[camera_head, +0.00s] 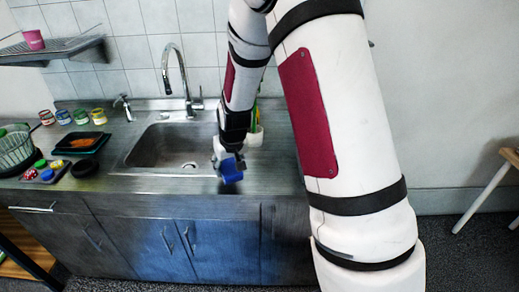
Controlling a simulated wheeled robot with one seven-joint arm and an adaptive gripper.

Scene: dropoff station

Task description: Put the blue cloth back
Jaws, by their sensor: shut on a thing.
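The blue cloth (231,171) is a small bunched blue shape near the front edge of the counter, just right of the sink. My gripper (229,158) is shut on it from above. The cloth hangs below the fingers, over the counter's front strip. I cannot tell whether it touches the counter. The finger tips are partly hidden by the cloth.
The sink (175,147) with its faucet (180,80) lies left of my gripper. A white and green bottle (256,130) stands behind my arm. Jars (82,116), a basket (15,152) and a black tray (82,143) fill the left counter. A stool (487,190) stands right.

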